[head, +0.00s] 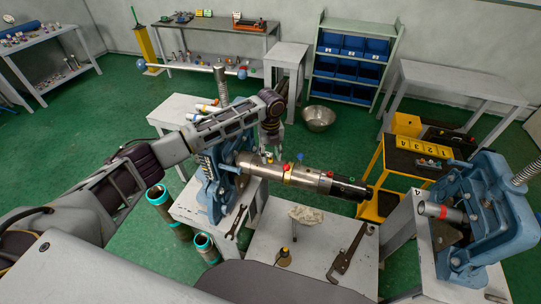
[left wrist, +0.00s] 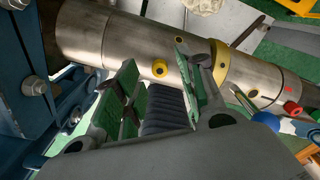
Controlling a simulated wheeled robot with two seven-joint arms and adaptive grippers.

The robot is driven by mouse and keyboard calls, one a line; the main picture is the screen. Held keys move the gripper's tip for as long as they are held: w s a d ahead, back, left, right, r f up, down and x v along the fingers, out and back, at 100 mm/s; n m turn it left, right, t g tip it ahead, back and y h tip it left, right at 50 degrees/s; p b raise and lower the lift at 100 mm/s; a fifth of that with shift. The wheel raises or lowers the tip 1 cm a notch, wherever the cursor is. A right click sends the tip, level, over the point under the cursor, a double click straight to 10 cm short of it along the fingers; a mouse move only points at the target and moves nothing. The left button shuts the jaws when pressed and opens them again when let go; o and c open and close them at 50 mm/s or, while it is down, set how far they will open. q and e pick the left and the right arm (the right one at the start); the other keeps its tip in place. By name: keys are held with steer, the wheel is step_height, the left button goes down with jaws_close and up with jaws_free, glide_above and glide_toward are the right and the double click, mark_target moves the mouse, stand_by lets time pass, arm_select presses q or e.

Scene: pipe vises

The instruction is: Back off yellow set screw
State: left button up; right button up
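A steel cylindrical tool (head: 262,164) lies level, clamped in a blue pipe vise (head: 222,180) and sticking out to the right. In the left wrist view, the yellow set screw (left wrist: 160,68) stands out from the steel body (left wrist: 135,40), to the left of a yellow band (left wrist: 221,62). My left gripper (head: 272,140) is above and behind the tool, pointing down. In the left wrist view its open fingers (left wrist: 160,88) lie to either side of the yellow screw's line, with nothing between them. Whether they touch the tool cannot be told. My right gripper is out of view.
A red screw (left wrist: 291,107) sits farther along the tool. A second blue vise (head: 485,210) stands at right. A metal bowl (head: 318,118) is on the green floor behind.

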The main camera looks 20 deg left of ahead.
arm_select(q)
steer(key=shift+f, duration=0.8)
steer(key=shift+c, duration=0.5)
jaws_close()
